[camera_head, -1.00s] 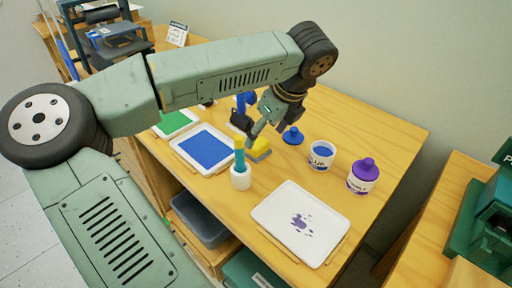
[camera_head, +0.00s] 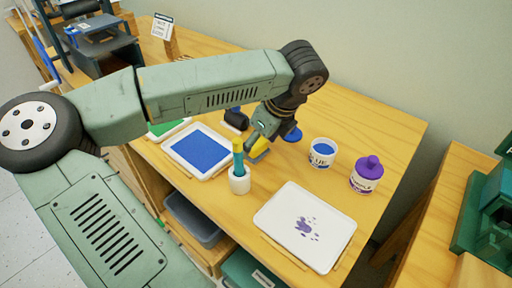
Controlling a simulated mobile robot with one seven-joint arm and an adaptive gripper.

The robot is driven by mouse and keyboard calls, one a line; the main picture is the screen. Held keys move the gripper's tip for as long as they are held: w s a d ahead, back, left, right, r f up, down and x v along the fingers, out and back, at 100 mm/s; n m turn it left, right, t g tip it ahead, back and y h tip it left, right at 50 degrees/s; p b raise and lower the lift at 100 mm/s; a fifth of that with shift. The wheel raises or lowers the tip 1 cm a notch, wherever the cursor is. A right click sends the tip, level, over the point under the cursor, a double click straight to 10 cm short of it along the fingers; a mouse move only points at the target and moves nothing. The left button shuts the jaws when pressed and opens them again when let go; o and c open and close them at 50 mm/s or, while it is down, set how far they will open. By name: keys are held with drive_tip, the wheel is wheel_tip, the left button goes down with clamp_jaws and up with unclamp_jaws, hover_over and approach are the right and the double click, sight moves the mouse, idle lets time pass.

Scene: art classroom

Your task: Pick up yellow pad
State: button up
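The yellow pad (camera_head: 259,151) lies on the wooden table, behind the white cup with the yellow and teal stick and to the right of the blue tray. Only part of it shows, because my gripper (camera_head: 254,140) covers its upper side. My gripper points down at the pad from above and is very close to it. I cannot tell whether the fingers touch the pad or how far apart they are.
A white cup (camera_head: 239,182) with an upright stick stands just in front of the pad. Blue (camera_head: 202,148) and purple-stained (camera_head: 305,227) trays flank it. A blue lid (camera_head: 293,135), blue paint jar (camera_head: 322,153) and purple jar (camera_head: 366,175) stand to the right.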

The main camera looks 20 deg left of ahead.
sight(259, 143)
drive_tip(key=c, duration=1.1)
drive_tip(key=shift+r, duration=0.15)
wheel_tip(259, 143, up, 10)
drive_tip(key=p, duration=0.2)
drive_tip(key=shift+p, duration=0.3)
drive_tip(key=o, duration=0.6)
drive_tip(key=shift+c, duration=0.2)
drive_tip(key=c, duration=0.4)
drive_tip(key=shift+w, duration=0.15)
